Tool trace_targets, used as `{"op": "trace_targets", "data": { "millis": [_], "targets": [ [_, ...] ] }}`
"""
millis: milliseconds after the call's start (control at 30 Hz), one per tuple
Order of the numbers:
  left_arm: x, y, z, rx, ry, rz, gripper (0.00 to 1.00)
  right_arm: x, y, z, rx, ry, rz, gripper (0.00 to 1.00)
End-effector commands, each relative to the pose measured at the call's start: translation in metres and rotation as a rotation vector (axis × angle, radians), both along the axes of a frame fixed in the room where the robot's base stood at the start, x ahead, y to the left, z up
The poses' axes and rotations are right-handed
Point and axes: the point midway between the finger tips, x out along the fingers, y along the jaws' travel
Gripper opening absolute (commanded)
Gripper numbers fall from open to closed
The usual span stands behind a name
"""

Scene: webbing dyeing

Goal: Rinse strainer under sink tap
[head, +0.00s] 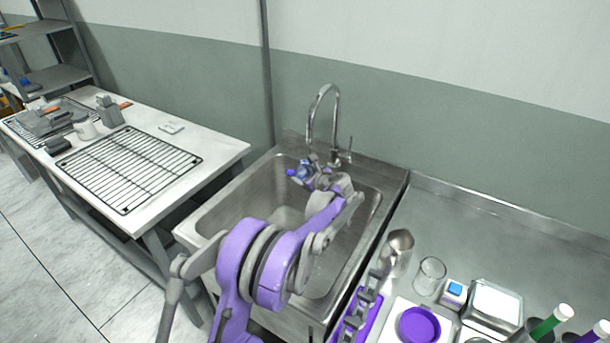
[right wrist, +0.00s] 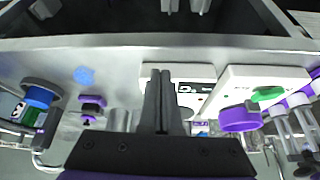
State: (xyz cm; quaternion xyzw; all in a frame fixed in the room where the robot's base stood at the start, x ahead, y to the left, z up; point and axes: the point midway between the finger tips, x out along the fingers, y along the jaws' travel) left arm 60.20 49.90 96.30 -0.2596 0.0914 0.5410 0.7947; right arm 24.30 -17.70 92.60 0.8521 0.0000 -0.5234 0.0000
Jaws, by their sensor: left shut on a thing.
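My left gripper (head: 312,175) is over the sink basin (head: 225,200), just below the spout of the tap (head: 334,120). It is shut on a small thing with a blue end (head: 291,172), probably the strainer. The gripper and distance hide most of that thing, so its shape is unclear. I cannot make out any water running from the tap. In the right wrist view my right gripper (right wrist: 160,74) has its two dark fingers close together, with nothing seen between them.
A metal cup (head: 398,250), a glass beaker (head: 431,275) and a purple dish (head: 419,325) stand on the counter right of the sink. A white table with a wire rack (head: 130,168) is to the left. The steel counter behind the beaker is clear.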

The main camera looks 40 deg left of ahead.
Motion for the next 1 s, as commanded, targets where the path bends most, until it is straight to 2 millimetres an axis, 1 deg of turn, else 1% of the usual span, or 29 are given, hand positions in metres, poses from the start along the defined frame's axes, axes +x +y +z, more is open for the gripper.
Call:
{"op": "trace_targets", "data": {
  "millis": [300,700,1000],
  "targets": [
    [0.0,-0.001,0.0,0.0,0.0,0.0,0.23,0.0,0.0,0.0,0.0,0.0,0.0,0.0],
    [0.003,-0.012,0.0,0.0,0.001,0.0,0.23,-0.001,0.0,-0.003,0.0,0.001,0.0,0.0],
    [0.002,-0.01,0.0,0.0,0.0,0.0,0.23,-0.001,0.0,-0.003,0.0,0.002,0.0,0.0]
  ]
}}
